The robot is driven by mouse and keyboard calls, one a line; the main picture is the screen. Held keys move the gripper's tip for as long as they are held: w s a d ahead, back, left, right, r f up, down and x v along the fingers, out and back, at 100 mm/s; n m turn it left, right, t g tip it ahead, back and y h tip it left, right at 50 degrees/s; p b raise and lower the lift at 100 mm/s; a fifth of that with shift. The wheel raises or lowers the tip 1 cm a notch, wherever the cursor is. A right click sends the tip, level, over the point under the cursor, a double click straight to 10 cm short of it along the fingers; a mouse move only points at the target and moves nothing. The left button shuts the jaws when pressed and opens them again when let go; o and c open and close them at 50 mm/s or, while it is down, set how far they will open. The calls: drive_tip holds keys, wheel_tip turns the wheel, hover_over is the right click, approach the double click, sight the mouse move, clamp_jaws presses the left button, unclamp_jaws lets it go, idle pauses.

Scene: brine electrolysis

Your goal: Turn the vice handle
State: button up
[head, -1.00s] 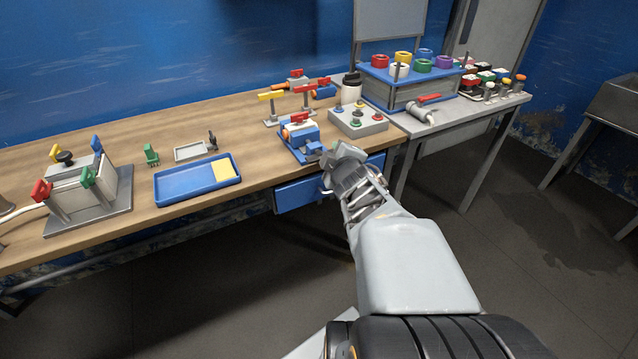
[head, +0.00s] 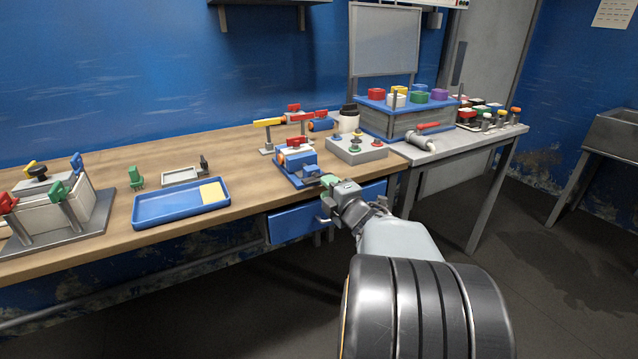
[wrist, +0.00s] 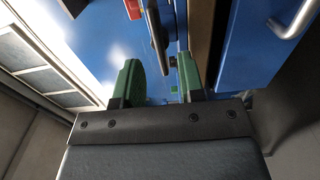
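The blue vice (head: 299,164) with a red part on top stands at the front edge of the wooden bench. My gripper (head: 327,184) is at the vice's front end, by the bench edge. In the wrist view its two green fingers (wrist: 160,76) are apart, so it is open. A grey metal bar, apparently the vice handle (wrist: 156,38), runs down toward the gap between the fingers. Its dark rounded end (wrist: 173,62) lies nearer the right finger. I cannot tell whether they touch. In the head view the handle is hidden behind my gripper.
A blue drawer (head: 297,222) hangs under the bench edge beside my gripper. A grey button box (head: 357,150) stands right of the vice. A blue tray (head: 160,207) lies to the left, with clear bench between it and the vice.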

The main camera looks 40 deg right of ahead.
drive_tip(key=shift+w+d, duration=0.2)
drive_tip(key=shift+w, duration=1.2)
drive_tip(key=shift+w+d, duration=0.15)
drive_tip(key=shift+w, duration=1.2)
drive_tip(key=shift+c, duration=0.2)
clamp_jaws()
